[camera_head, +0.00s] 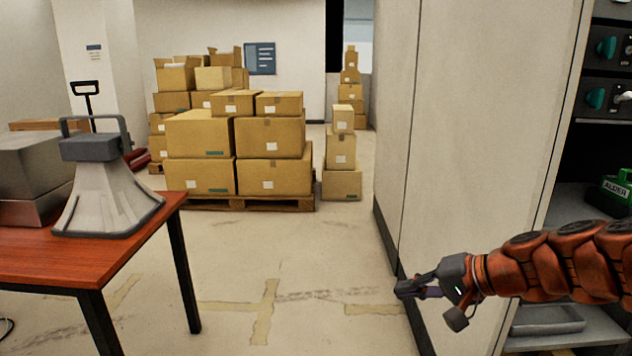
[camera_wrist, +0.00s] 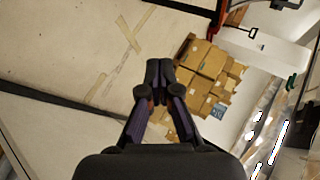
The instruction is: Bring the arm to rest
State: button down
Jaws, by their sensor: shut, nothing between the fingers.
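My gripper (camera_head: 412,288) is at the lower right in the head view, at the end of my orange segmented arm (camera_head: 560,262). It points left and stands in front of the pale cabinet side. In the wrist view my gripper (camera_wrist: 159,68) shows from behind, with its two dark fingertips together. Nothing is held between them. The floor and the stacked boxes lie beyond the fingertips, well apart from them.
A red-topped table (camera_head: 150,212) at the left bears a grey horn-shaped device (camera_head: 108,195). Cardboard boxes (camera_head: 270,140) stand on a pallet (camera_head: 250,203) behind. A tall pale cabinet (camera_head: 470,130) and shelves with a green item (camera_head: 617,190) are at the right. The middle floor is clear.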

jog(key=s+a+r+n+g+h+p, duration=0.2)
jog(key=s+a+r+g+p, duration=0.1)
jog(key=s+p, duration=0.4)
jog(key=s+a+r+n+g+h+p, duration=0.1)
jog(key=s+a+r+n+g+p, duration=0.3)
jog(key=s, duration=0.6)
jog(key=s+d+r+h+p, duration=0.2)
jog(key=s+d+h+p, duration=0.1)
jog(key=s+d+p, duration=0.1)
jog(key=s+d+r+g+h+p, duration=0.1)
jog(key=s+d+r+h+p, duration=0.1)
jog(key=s+p, duration=0.5)
jog(key=shift+s+d+r+m+h, duration=0.3)
jog(key=shift+s+d+h, duration=0.2)
jog(key=shift+s+d, duration=0.55)
jog(key=shift+w+d, duration=0.15)
jog(key=shift+w, duration=0.05)
